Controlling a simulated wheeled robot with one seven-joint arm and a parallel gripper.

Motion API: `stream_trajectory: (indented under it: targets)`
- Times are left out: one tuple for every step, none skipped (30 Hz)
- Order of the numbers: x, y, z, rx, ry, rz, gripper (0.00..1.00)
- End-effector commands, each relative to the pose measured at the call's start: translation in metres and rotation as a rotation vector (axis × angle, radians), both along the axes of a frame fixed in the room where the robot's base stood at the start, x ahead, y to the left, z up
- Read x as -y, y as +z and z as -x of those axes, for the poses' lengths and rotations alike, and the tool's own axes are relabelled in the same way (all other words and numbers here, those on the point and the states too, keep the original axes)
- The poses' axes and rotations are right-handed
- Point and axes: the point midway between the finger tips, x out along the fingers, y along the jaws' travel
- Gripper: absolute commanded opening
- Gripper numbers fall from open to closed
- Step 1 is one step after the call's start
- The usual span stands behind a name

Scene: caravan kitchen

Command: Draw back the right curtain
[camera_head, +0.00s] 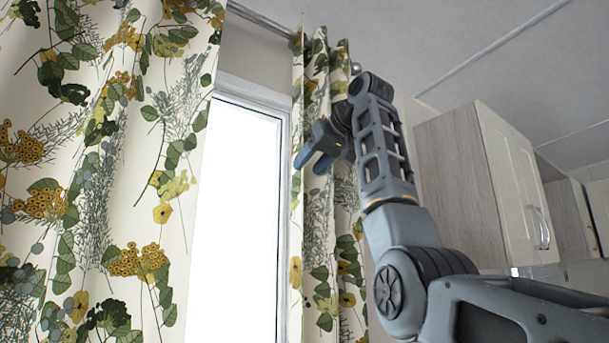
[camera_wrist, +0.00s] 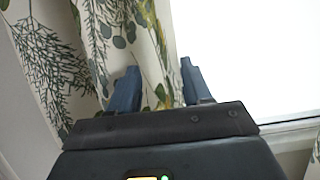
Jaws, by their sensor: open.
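The right curtain (camera_head: 319,210) is floral on white and hangs bunched in narrow folds at the right side of the window. My gripper (camera_head: 309,160) is in front of it at upper-middle height, with blue fingers pointing left. In the wrist view, my gripper (camera_wrist: 160,88) has its fingers apart, with curtain cloth (camera_wrist: 112,45) seen behind and between them. I cannot tell whether the fingers touch the cloth. The bright window (camera_head: 235,200) is uncovered between the two curtains. Part of the right curtain is hidden behind my arm.
The left curtain (camera_head: 95,170) hangs wide across the left. A curtain rod (camera_head: 262,20) runs along the top, with its end knob (camera_head: 355,68) near my arm. A wall cabinet (camera_head: 490,185) with a metal handle stands close to the right of my arm.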

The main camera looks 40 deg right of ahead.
Motion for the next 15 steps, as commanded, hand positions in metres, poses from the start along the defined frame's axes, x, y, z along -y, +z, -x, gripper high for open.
stream_trajectory:
  targets:
    - [0.0, 0.002, 0.008, 0.004, -0.001, 0.0, 0.49]
    - [0.0, 0.004, 0.013, 0.003, -0.001, 0.0, 0.49]
    - [0.0, 0.006, 0.018, 0.004, -0.001, 0.0, 0.49]
    - [0.0, 0.008, 0.022, 0.003, -0.001, 0.0, 0.49]
    - [0.001, 0.009, 0.025, 0.002, -0.001, 0.0, 0.49]
    - [0.0, 0.011, 0.028, 0.002, -0.001, 0.0, 0.49]
    - [0.0, 0.012, 0.031, 0.002, -0.001, 0.0, 0.49]
    - [0.0, 0.013, 0.032, 0.002, -0.001, 0.0, 0.49]
    - [0.0, 0.013, 0.034, 0.001, -0.001, 0.0, 0.49]
    - [0.0, 0.014, 0.035, 0.0, -0.001, 0.0, 0.49]
    - [0.0, 0.014, 0.036, 0.0, -0.001, 0.0, 0.49]
    - [0.0, 0.015, 0.036, 0.0, -0.001, 0.0, 0.49]
    - [0.0, 0.015, 0.037, 0.0, -0.001, 0.0, 0.49]
    - [0.0, 0.015, 0.037, 0.0, 0.0, 0.0, 0.49]
    - [0.0, 0.015, 0.036, 0.0, 0.0, 0.0, 0.49]
